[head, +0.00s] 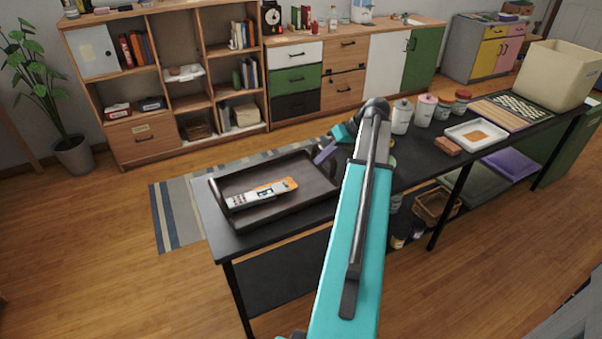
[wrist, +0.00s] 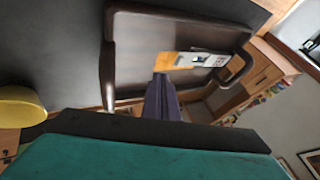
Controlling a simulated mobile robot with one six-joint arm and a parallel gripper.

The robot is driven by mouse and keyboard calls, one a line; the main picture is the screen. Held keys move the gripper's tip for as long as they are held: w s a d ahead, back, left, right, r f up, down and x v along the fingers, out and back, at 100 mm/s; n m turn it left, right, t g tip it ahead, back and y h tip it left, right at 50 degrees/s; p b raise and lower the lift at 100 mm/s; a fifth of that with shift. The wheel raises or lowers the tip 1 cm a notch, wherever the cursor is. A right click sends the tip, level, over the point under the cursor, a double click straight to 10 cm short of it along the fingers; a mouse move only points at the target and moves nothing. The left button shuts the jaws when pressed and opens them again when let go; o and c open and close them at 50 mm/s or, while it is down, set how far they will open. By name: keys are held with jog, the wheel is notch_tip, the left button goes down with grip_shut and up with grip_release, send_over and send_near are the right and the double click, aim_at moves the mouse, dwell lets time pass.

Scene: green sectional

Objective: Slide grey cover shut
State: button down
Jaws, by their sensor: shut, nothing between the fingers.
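A flat device (head: 261,193), orange and pale grey with dark marks, lies in a dark brown tray (head: 322,197) on the black table. The wrist view also shows the device (wrist: 192,61) in the tray (wrist: 135,55). Its pale grey part looks like the cover, but I cannot tell how far open it is. My gripper (head: 322,155) is shut and empty, near the tray's far right corner and apart from the device in the head view. In the wrist view the purple fingers (wrist: 162,82) point towards the device. My arm hides part of the tray's right side.
Canisters (head: 402,117), a white dish (head: 476,134) and a cream bin (head: 556,75) stand farther right on the table. The tray has raised walls. A shelf unit (head: 199,96) stands behind, across a striped rug (head: 184,213).

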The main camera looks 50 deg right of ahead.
aim_at(280, 186)
jog(key=shift+f, duration=0.1)
jog(key=p+x, duration=0.1)
jog(key=x, duration=0.8)
jog(key=shift+w+f+p, duration=0.1)
jog(key=shift+w+p, duration=0.05)
jog(key=shift+p, duration=0.15)
jog(key=a, duration=0.1)
jog(key=w+a+p, duration=0.1)
jog(key=shift+a+f, duration=0.1)
jog(key=shift+a, duration=0.3)
jog(key=shift+w+a, duration=0.35)
jog(key=shift+a, duration=0.15)
jog(key=shift+f, duration=0.1)
